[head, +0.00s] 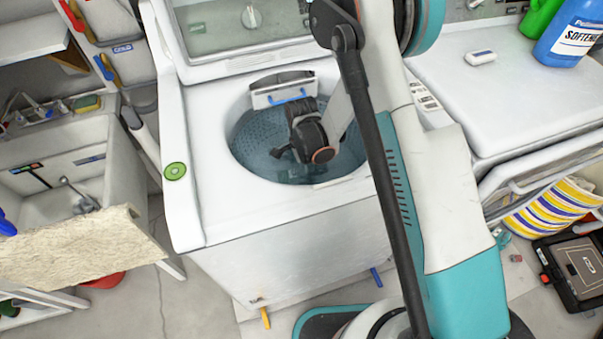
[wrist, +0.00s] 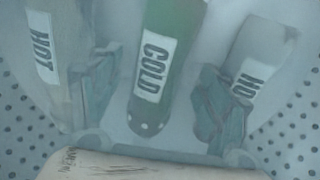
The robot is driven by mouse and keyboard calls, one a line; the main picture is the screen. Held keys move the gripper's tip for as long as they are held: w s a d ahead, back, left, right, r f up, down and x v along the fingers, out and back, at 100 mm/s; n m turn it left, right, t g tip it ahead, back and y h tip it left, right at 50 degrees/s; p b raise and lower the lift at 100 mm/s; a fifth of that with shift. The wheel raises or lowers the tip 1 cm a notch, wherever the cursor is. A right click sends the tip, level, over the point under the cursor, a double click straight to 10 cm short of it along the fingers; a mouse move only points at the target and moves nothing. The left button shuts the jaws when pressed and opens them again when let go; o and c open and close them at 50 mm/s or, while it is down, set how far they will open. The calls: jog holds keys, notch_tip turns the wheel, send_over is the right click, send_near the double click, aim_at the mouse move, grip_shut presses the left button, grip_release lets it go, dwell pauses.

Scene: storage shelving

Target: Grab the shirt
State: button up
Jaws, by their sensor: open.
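My gripper (head: 284,155) reaches down inside the open drum of a white top-loading washing machine (head: 300,225). In the wrist view its two dark greenish fingers stand wide apart, and nothing shows held between them (wrist: 155,105). No shirt can be made out clearly in either view. The wrist view is hazy. It shows a green upright shape labelled COLD (wrist: 155,60) between the fingers, with pale shapes labelled HOT to the left (wrist: 40,45) and right (wrist: 262,60). My arm and gripper hide part of the drum in the head view.
The drum's perforated wall (wrist: 295,130) lies close on both sides. The raised lid (head: 245,30) stands behind the opening. A white appliance top (head: 500,95) at right holds a blue softener bottle (head: 573,38). A sink (head: 70,195) is at left.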

jog(key=c, duration=1.2)
jog(key=shift+r, duration=0.1)
